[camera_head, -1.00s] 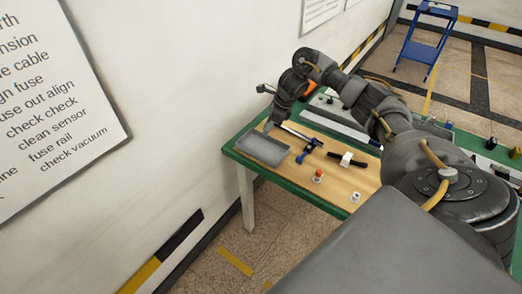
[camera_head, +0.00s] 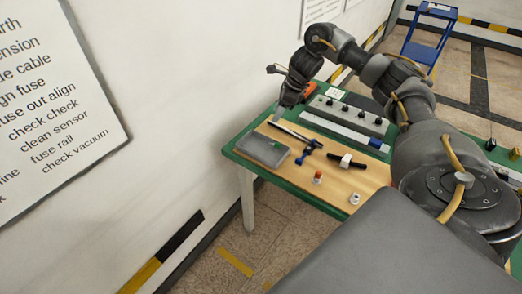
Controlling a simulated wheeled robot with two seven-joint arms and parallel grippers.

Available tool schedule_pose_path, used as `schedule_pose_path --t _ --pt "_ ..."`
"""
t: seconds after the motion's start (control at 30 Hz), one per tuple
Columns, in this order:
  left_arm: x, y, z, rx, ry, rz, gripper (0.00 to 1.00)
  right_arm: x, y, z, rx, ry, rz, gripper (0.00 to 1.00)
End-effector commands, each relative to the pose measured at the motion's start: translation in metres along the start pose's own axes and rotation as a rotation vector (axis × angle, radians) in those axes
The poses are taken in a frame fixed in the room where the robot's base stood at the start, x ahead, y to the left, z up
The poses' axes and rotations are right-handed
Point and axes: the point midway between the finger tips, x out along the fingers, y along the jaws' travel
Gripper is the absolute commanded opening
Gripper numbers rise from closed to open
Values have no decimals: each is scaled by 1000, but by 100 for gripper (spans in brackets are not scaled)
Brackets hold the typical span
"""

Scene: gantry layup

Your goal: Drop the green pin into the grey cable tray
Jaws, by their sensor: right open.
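The grey cable tray (camera_head: 250,153) lies at the left end of the wooden board on the table. A small green spot that looks like the green pin (camera_head: 277,143) shows inside the tray, towards its far right side; it is too small to see clearly. My right gripper (camera_head: 279,113) is open, above and behind the tray's far edge, apart from the tray. Nothing shows between its fingers. My left gripper is out of view.
On the board (camera_head: 318,163) are a blue-and-black clamp-like tool (camera_head: 309,149), a black-and-white part (camera_head: 347,161), a red-topped piece (camera_head: 318,177) and a white piece (camera_head: 354,198). A grey panel with knobs (camera_head: 345,115) stands behind. The wall is close on the left.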

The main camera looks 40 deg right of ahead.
Motion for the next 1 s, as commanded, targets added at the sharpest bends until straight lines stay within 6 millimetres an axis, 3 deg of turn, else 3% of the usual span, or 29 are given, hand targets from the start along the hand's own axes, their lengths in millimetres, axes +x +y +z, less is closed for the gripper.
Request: schedule_pose_path --t 0.1,0.3,0.87,1.0 --pt "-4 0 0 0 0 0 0 -17 -1 1 -3 0 -2 44" --pt "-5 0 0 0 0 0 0 -24 0 0 0 0 0 44" --pt "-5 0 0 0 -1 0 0 -24 0 0 -1 0 1 44" --pt "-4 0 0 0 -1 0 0 -8 7 7 6 -2 -3 44"
